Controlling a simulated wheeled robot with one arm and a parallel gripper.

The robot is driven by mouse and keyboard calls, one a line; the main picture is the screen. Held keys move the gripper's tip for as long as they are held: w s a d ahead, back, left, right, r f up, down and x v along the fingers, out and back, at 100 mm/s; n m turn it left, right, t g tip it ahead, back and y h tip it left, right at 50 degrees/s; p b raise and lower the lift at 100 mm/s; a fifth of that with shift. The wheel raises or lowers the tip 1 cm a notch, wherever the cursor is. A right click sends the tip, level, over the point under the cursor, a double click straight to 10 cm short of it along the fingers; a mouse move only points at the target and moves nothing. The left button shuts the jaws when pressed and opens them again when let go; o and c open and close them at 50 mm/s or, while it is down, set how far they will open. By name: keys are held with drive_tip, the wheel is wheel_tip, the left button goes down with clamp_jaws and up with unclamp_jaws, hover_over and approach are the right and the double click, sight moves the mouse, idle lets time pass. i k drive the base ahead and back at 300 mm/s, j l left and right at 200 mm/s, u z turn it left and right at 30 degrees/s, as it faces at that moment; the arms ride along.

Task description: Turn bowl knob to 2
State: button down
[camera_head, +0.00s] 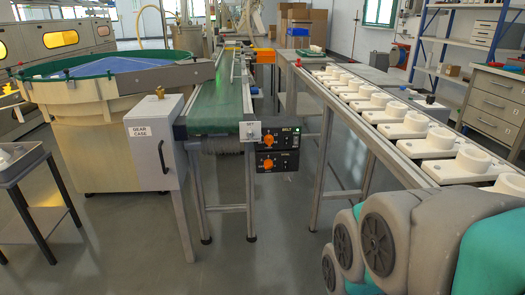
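Two dark control boxes are stacked under the belt's near end. The upper box (298,136) reads BELT and has an orange knob (268,141) and a small green light. The lower box (287,160) has another orange knob (268,163); its small label looks like BOWL, but it is blurred. The knobs' pointers and scale numbers are too small to read. The round bowl (110,72) with a green rim and blue inside stands at left. Parts of my grey and teal arm fill the lower right corner. My gripper is not in view.
A green conveyor belt (217,103) runs back from the boxes. A grey gear case cabinet (160,146) stands left of them. At right, a rail (395,157) carries several white sockets. A small table (22,164) is at far left. The floor in front is clear.

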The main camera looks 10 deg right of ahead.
sight(268, 163)
drive_tip(key=i+l+z, duration=0.15)
drive_tip(key=l+z, duration=0.15)
drive_tip(key=z, duration=0.2)
drive_tip(key=i+l+z, duration=0.2)
drive_tip(key=z, duration=0.3)
